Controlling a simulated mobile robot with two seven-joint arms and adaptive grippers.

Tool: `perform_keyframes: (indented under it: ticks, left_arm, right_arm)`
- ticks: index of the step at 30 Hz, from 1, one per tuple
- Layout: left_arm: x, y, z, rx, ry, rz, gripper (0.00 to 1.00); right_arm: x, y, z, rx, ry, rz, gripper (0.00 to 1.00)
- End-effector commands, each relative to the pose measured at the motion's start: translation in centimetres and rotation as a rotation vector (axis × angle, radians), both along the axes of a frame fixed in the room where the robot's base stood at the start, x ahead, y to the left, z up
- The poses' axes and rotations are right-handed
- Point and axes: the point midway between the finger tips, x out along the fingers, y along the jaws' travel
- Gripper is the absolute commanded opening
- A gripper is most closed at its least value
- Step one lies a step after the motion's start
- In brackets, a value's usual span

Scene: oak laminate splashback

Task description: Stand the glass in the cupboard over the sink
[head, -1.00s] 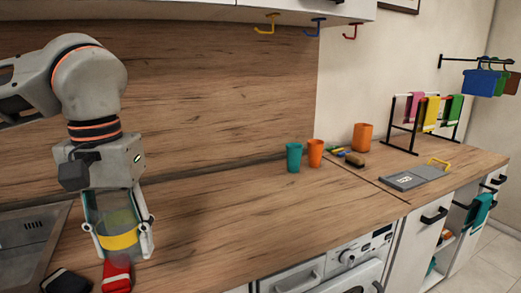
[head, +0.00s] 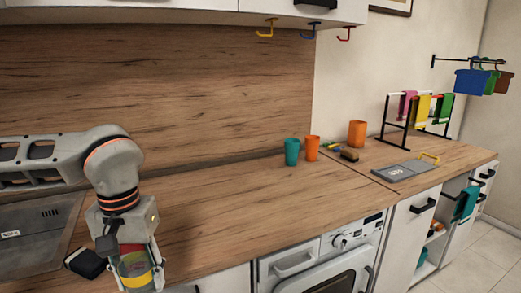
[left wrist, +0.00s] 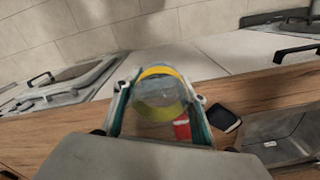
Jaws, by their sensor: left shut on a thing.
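The glass (head: 138,282), see-through with a yellow band, is held between the fingers of my left gripper (head: 137,268), near the counter's front edge at lower left. In the left wrist view the glass (left wrist: 156,92) sits between both fingers of my gripper (left wrist: 160,98). Its lower end is cut off in the head view. The sink (head: 35,240) is at the left, partly behind my arm. White wall cupboards (head: 190,5) show only their lower part along the top. My right gripper is not in view.
A red item (left wrist: 182,128) and a dark item (head: 86,262) lie near the sink. A teal cup (head: 291,152) and orange cups (head: 312,148) stand farther right. Hooks (head: 266,30) hang under the cupboards. The middle of the worktop (head: 230,210) is clear.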

Motion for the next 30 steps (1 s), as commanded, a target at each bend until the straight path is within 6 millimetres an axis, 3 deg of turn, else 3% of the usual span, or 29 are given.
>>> perform_keyframes:
  ticks: [3, 9, 18, 30]
  left_arm:
    - [0.1, 0.7, -4.4, -0.002, 0.007, -0.014, 0.15]
    - [-0.3, 1.3, -8.6, -0.012, 0.011, -0.032, 0.15]
    - [-0.4, 1.3, -9.4, -0.017, 0.014, -0.035, 0.15]
    - [0.2, 1.6, -8.5, -0.011, 0.007, -0.02, 0.15]
  right_arm:
    - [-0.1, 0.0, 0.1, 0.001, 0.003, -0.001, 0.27]
    - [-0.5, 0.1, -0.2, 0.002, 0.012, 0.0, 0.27]
    - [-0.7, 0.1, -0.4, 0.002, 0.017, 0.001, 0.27]
    - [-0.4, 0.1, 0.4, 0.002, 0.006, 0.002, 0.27]
